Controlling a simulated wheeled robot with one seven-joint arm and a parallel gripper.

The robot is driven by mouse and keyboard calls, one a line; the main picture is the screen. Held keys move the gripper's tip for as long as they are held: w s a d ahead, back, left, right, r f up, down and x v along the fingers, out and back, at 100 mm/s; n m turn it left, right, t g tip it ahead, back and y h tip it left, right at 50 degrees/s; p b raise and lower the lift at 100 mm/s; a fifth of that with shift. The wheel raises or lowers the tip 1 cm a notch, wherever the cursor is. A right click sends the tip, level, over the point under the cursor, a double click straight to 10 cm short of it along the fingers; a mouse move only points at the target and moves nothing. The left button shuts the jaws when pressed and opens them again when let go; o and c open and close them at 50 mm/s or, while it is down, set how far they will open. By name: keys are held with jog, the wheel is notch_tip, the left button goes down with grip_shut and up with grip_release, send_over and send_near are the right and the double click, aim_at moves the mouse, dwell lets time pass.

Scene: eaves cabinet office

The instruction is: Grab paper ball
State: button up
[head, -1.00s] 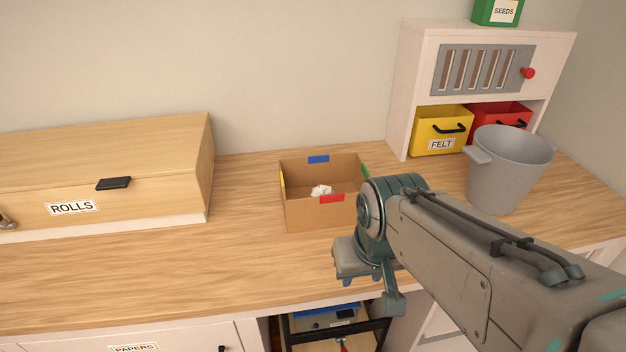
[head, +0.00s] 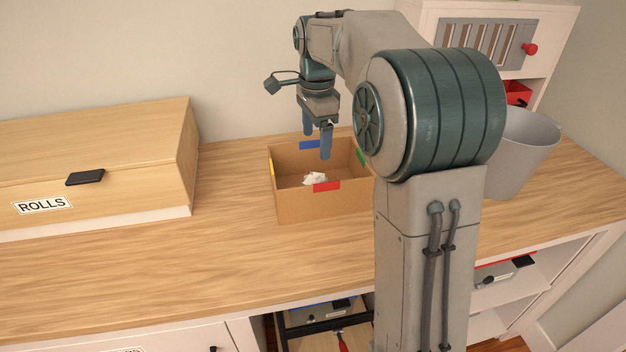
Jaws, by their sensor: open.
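The white crumpled paper ball (head: 314,179) lies inside the open cardboard box (head: 297,206) on the wooden counter. The box has blue, yellow, red and green tape on its rims. My gripper (head: 317,147) points down above the box, with its two fingers apart and nothing between them. The fingertips are at about the height of the box's back rim in the picture, above the paper ball. My arm covers the box's right side.
A closed wooden chest labelled ROLLS (head: 95,165) stands at the left. A grey bucket (head: 522,150) stands at the right, partly behind my arm, by a white cabinet (head: 548,28). The counter (head: 180,270) in front of the box is clear.

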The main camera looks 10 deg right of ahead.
aim_at(316, 176)
jog(key=shift+m, duration=0.6)
jog(key=f, duration=0.3)
jog(key=w+f, duration=0.1)
jog(key=f, duration=0.2)
jog(key=w+f, duration=0.1)
jog(key=f, duration=0.2)
jog(key=shift+b, duration=0.3)
jog(key=shift+s+d+f, duration=0.1)
jog(key=shift+f, duration=1.25)
jog(key=shift+d+f, duration=0.1)
jog(key=shift+f, duration=1.2)
jog(key=c, duration=1.1)
